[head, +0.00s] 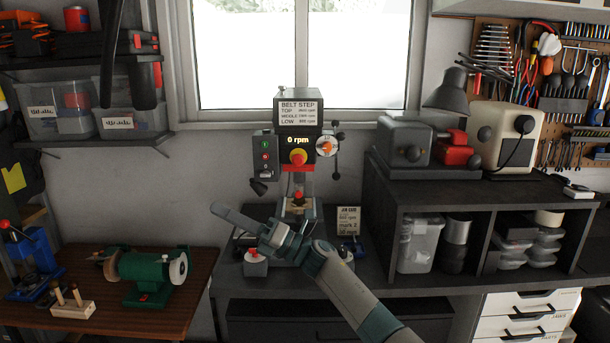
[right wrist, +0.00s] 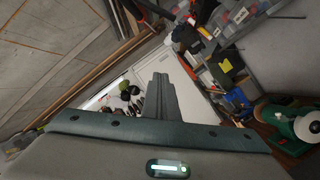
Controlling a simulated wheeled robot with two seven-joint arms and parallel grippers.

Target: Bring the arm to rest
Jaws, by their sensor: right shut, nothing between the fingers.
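My right arm (head: 365,297) comes in from the lower right of the head view and reaches up and left. Its gripper (head: 215,208) is shut and empty. It points left, in front of the drill press (head: 298,112), and hides part of the press's lower portion and the bench there. I cannot tell whether it is touching anything. In the right wrist view the gripper's fingers stick up from the housing with nothing held. My left gripper is not in view.
The drill press display reads 0 rpm. A green bench grinder (head: 148,272) stands on the wooden bench (head: 190,318) at left. A dark shelf unit (head: 470,195) with bins stands at right, a cream machine (head: 505,135) and a lamp (head: 447,92) above it. White drawers (head: 520,318) sit lower right.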

